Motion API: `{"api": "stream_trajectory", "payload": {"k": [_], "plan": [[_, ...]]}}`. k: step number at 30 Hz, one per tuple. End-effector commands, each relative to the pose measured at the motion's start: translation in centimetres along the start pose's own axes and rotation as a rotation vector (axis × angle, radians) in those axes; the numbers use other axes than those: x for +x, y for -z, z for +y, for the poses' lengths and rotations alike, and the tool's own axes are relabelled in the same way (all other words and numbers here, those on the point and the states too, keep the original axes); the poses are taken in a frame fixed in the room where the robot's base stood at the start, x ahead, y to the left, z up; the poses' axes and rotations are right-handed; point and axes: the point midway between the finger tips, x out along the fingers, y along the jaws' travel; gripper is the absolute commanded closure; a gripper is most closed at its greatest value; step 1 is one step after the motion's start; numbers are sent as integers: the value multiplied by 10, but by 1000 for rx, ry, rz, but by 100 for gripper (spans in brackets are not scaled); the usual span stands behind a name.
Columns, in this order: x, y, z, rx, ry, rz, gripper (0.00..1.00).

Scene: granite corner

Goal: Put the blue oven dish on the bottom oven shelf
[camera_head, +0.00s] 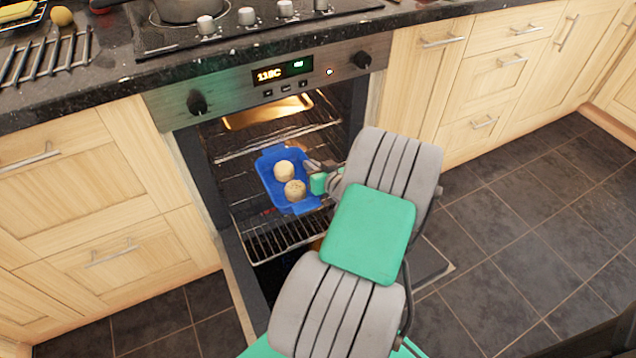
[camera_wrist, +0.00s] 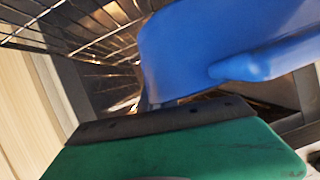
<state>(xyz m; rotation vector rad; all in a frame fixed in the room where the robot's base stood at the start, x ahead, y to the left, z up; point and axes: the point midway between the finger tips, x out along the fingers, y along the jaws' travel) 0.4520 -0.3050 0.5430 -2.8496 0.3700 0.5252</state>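The blue oven dish (camera_head: 268,180) is inside the open oven, over the lower wire shelf (camera_head: 285,240). Two round, pale brown food pieces (camera_head: 290,180) sit in it. My gripper (camera_head: 316,170) is at the dish's right rim and appears shut on it, though the fingertips are mostly hidden. In the wrist view the dish (camera_wrist: 200,45) fills the upper right, close in front of my gripper (camera_wrist: 150,104). I cannot tell whether the dish touches the shelf.
An upper wire shelf (camera_head: 290,140) is above and behind the dish, with a lit metal tray (camera_head: 268,110) higher up. The oven door is folded down below. Wooden cabinets (camera_head: 100,185) stand on both sides. The hob with a pan (camera_head: 190,8) is above.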

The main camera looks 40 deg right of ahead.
Motion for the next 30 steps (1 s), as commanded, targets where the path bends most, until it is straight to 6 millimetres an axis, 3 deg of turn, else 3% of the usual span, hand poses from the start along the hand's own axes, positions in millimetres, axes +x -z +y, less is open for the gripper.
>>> {"api": "stream_trajectory", "payload": {"k": [1, 6, 11, 16, 27, 30], "plan": [[10, -17, 10, 6, 4, -3, 100], [24, -29, 31, 2, 6, -1, 100], [31, -36, 41, 2, 6, -1, 100], [42, -62, 46, 3, 6, -2, 100], [43, -64, 47, 2, 6, -1, 100], [42, -65, 46, 2, 5, -5, 88]]}}
